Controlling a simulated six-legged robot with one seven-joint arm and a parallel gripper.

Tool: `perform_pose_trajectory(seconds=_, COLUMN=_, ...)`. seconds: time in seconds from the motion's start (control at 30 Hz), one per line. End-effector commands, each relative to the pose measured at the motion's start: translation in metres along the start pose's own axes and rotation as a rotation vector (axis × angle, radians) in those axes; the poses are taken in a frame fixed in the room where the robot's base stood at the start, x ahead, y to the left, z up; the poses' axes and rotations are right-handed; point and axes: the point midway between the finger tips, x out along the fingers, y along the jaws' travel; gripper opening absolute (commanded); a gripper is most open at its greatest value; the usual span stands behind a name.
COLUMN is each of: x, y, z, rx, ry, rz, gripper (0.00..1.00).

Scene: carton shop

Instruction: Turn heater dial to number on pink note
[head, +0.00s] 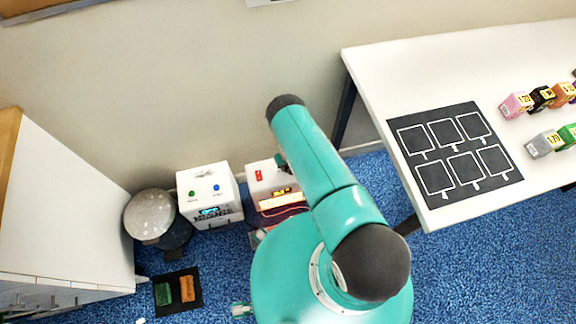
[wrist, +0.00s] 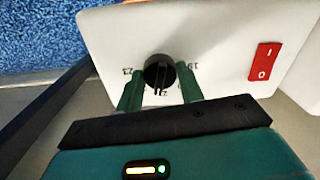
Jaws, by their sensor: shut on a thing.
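The heater (head: 262,180) is a white box with an orange glow at its front, on the floor against the wall. My arm hides part of it. In the wrist view its white top (wrist: 215,40) carries a black round dial (wrist: 159,72) and a red rocker switch (wrist: 264,61). Numbers ring the dial; 23 reads at its left and 19 at its right, and a partly hidden one lies below. The dial's pale mark points down in the picture, toward that number. My gripper (wrist: 160,84) has its two green fingers shut on the dial's sides. I see no pink note.
A white box (head: 206,190) with green and blue buttons stands left of the heater, beside a grey round-topped bin (head: 156,215). A white table (head: 440,75) with a black mat (head: 455,150) and several small cartons is at the right. A white cabinet (head: 60,200) stands left.

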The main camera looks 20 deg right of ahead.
Motion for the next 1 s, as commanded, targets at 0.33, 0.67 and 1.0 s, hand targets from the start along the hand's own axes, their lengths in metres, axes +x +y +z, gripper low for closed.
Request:
perform_pose_trajectory(seconds=0.33, x=-0.0004, y=0.0000, z=-0.0006, rx=0.325, ry=0.001, rz=0.000, gripper=0.15)
perform_pose_trajectory(seconds=0.67, x=-0.0004, y=-0.0001, z=-0.0007, rx=0.637, ry=0.001, rz=0.000, gripper=0.15)
perform_pose_trajectory(seconds=1.0, x=-0.0005, y=0.0000, z=-0.0008, rx=0.959, ry=0.002, rz=0.000, gripper=0.15)
